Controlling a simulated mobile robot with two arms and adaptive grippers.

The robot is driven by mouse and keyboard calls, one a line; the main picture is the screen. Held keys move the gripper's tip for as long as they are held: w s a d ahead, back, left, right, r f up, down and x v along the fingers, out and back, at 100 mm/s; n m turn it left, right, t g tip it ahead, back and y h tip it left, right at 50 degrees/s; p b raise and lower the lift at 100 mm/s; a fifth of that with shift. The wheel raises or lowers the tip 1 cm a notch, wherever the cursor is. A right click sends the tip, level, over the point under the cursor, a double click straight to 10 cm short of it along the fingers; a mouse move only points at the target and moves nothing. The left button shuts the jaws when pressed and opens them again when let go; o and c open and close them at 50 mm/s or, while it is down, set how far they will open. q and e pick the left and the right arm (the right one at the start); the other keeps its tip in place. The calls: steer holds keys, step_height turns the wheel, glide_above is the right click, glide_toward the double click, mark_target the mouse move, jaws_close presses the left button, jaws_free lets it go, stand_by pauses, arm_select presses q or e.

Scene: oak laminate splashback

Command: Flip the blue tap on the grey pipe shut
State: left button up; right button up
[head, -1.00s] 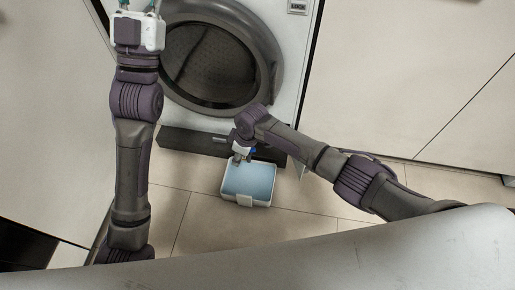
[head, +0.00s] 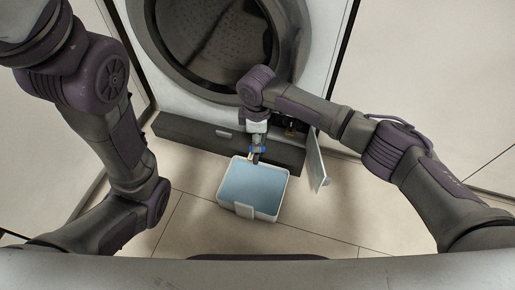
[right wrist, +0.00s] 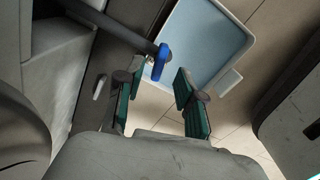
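The blue tap (right wrist: 161,62) sits at the end of the dark grey pipe (right wrist: 112,31) in the right wrist view. In the head view the tap is a small blue spot (head: 262,149), partly hidden by my right gripper (head: 255,144). My right gripper is open, its two teal-lined fingers (right wrist: 158,100) apart with nothing between them. The tap is just beyond the fingertips and does not appear to be touched. My left gripper is outside the head view; only its arm shows at the left.
A white tray with a pale blue inside (head: 229,207) stands on the tiled floor below the tap. The washing machine door (head: 215,45) is above a dark plinth (head: 190,134). An open flap (head: 316,163) stands right of the gripper. Floor to the right is clear.

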steer(key=shift+f+b, duration=0.7)
steer(key=shift+f, duration=0.8)
steer(key=shift+c, duration=0.3)
steer(key=shift+r, duration=0.1)
jaws_close()
